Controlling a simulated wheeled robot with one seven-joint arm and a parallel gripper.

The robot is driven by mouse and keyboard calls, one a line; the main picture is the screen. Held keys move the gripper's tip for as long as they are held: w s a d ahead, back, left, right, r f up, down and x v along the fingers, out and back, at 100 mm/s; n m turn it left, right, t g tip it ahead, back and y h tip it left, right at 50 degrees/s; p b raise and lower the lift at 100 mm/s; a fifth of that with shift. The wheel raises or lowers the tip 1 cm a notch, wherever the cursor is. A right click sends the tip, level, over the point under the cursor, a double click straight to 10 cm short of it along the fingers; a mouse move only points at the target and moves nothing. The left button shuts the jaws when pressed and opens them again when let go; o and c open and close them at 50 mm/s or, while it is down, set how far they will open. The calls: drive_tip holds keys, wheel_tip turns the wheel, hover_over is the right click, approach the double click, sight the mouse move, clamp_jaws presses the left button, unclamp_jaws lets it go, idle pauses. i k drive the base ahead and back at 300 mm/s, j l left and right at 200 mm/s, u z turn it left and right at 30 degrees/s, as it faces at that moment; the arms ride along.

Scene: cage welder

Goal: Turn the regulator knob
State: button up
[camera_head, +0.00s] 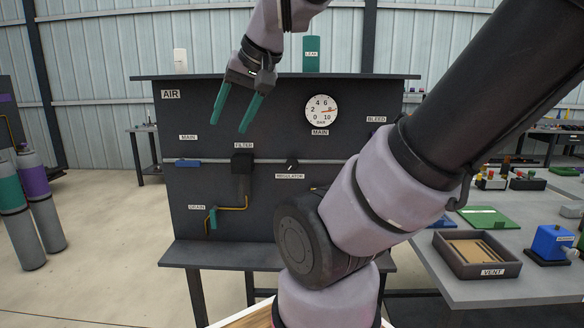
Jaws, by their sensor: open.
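The regulator knob (292,163) is a small black knob with a light pointer mark. It sits on the grey pipe across the dark air panel (270,100), just above the "REGULATOR" label (289,176). A round white gauge (321,110) marked "MAIN" is above and right of the knob, with an orange needle pointing right. My gripper (234,108) has two green fingers, spread apart with nothing between them. It hangs in front of the upper left of the panel, above and left of the knob and apart from it.
The black filter block (242,163) and blue main valve handle (187,163) sit on the pipe left of the knob. A green drain handle (213,218) is lower left. My arm hides the panel's right part. A bench (500,291) with a "VENT" tray (476,270) stands right.

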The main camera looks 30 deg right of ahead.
sight(292, 164)
drive_tip(key=j+z, duration=0.15)
drive_tip(key=z, duration=0.3)
drive_tip(key=j+z, duration=0.2)
drive_tip(key=z, duration=0.2)
drive_tip(key=j+z, duration=0.15)
drive_tip(key=z, duration=0.3)
drive_tip(key=k+j+z, duration=0.1)
drive_tip(key=z, duration=0.35)
